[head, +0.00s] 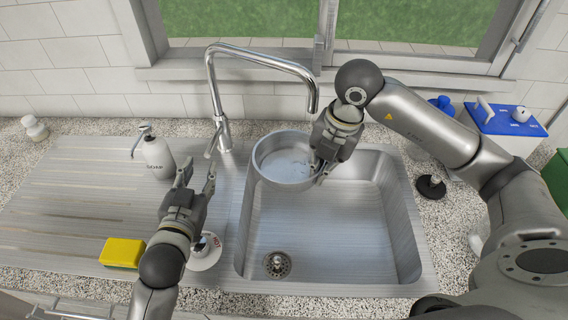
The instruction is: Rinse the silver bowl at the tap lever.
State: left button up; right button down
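The silver bowl (283,171) is over the upper left part of the sink (335,235), its open side up and some small marks or speckles inside. My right gripper (322,172) is shut on the bowl's right rim; its fingertips are partly hidden. No stream of water shows. The tap lever (212,142) is on the tap's left side, near its base. My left gripper (197,172) is open and empty, just below the lever in the picture.
A soap dispenser (158,155) stands left of my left gripper. A yellow sponge (122,252) lies on the drainboard (65,205). A white round item (205,252) is beside my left wrist. The sink floor is clear around the drain (277,264).

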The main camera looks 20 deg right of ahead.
pick_arm(q)
jog(key=c, duration=0.7)
jog(key=shift+w+r, duration=0.15)
jog(key=shift+r, duration=0.1)
grip_shut()
notch_tip(320, 180, up, 11)
jog(key=w+a+n+g+y, duration=0.1)
jog(key=w+n+g, duration=0.1)
jog(key=n+g, duration=0.15)
send_over(213, 142)
jog(key=a, duration=0.2)
notch_tip(213, 142, down, 5)
jog(key=shift+s+f+n, duration=0.2)
jog(key=shift+s+f, duration=0.1)
jog(key=shift+f, duration=0.6)
jog(key=shift+s+f+n, duration=0.15)
jog(key=shift+s+f, duration=0.1)
jog(key=shift+f, duration=0.6)
